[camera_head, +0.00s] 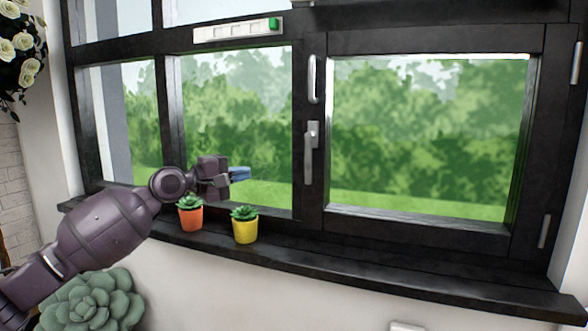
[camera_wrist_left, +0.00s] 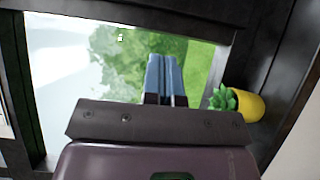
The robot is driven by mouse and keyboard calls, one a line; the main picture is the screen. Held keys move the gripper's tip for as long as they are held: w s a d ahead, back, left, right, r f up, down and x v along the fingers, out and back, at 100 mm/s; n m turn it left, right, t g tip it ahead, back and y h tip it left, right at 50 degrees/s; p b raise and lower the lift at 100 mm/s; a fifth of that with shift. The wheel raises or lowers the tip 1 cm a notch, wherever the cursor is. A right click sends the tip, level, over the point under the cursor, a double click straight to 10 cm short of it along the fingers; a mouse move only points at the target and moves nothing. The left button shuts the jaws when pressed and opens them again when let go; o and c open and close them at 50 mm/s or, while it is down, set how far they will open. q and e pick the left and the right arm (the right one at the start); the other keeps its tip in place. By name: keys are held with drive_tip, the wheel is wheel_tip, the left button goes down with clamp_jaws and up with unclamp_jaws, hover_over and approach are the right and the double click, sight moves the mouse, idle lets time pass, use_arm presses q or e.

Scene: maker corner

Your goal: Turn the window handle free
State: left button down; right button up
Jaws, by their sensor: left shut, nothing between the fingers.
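The window handle (camera_head: 311,150) is a silver lever on the dark frame between the left pane and the right sash. It hangs pointing down. My left gripper (camera_head: 241,173) is in front of the left pane, to the left of the handle and apart from it. Its blue fingers are together with nothing between them, and they also show in the left wrist view (camera_wrist_left: 165,78). The handle cannot be made out in the left wrist view. The right sash (camera_head: 430,208) looks closed in its frame. My right gripper is not in view.
An orange pot (camera_head: 191,218) and a yellow pot (camera_head: 245,230) with succulents stand on the dark sill (camera_head: 330,262) below my left gripper. A fixed silver pull bar (camera_head: 314,79) is above the handle. The sill right of the yellow pot is clear.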

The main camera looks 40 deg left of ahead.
use_arm(q)
drive_tip(key=shift+w, duration=0.1)
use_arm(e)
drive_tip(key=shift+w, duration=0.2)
use_arm(q)
drive_tip(key=s+d+x, duration=0.1)
drive_tip(key=d+x, duration=0.1)
drive_tip(key=x, duration=1)
drive_tip(key=shift+w+d, duration=0.3)
drive_tip(key=shift+d, duration=0.2)
drive_tip(key=shift+w, duration=0.1)
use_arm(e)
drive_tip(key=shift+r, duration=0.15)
use_arm(q)
drive_tip(key=shift+d+f, duration=0.1)
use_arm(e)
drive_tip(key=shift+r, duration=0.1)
